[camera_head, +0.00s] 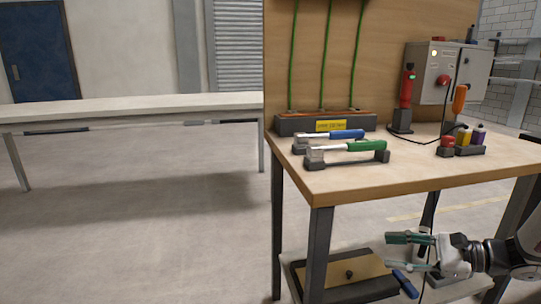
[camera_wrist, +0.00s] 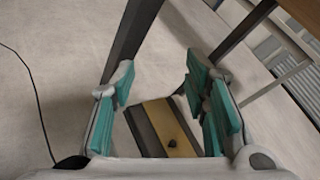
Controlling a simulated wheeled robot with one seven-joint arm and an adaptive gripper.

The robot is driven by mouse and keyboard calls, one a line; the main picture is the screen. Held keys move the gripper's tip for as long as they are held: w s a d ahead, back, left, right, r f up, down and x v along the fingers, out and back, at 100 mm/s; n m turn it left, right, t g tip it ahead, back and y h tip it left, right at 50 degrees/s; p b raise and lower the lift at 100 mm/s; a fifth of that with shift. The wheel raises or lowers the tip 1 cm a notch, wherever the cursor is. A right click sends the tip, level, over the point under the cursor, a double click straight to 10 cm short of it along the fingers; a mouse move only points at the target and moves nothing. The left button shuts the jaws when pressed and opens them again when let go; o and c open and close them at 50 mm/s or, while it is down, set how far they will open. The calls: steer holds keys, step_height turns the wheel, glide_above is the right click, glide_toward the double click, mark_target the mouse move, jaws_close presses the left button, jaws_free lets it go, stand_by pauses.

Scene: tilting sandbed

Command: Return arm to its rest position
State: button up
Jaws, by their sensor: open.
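My gripper (camera_head: 412,252) is at the lower right of the head view, in front of the workbench and below the level of its top. Its teal-padded fingers are apart with nothing between them. The wrist view also shows my gripper (camera_wrist: 165,105) with the fingers spread wide. Beyond them lies the sandbed tray (camera_wrist: 146,128), a dark frame around a tan surface with a small dark knob. In the head view the sandbed tray (camera_head: 309,292) rests on the bench's lower shelf, to the left of and below my gripper. A blue handle (camera_head: 405,284) is at its right end.
The workbench top (camera_head: 400,178) holds a blue-handled tool (camera_head: 345,135), a green-handled tool (camera_head: 365,146), small bottles (camera_head: 470,137) and a grey control box (camera_head: 447,78). A bench leg (camera_head: 317,250) stands left of my gripper. The floor (camera_head: 140,230) at left is clear.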

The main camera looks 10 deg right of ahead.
steer(key=s+a+r+n+g+h, duration=0.2)
steer(key=s+a+r+n+g, duration=0.35)
steer(key=a, duration=0.35)
steer(key=s+a+r+n+g+h, duration=0.1)
steer(key=s+a+r+n+g, duration=0.3)
steer(key=s+a, duration=0.4)
steer(key=s+n+h, duration=0.9)
steer(key=s, duration=0.8)
step_height(320, 180, up, 37)
steer(key=t+p, duration=0.5)
steer(key=p, duration=2.9)
steer(key=shift+d+n+p, duration=0.3)
steer(key=shift+n, duration=0.05)
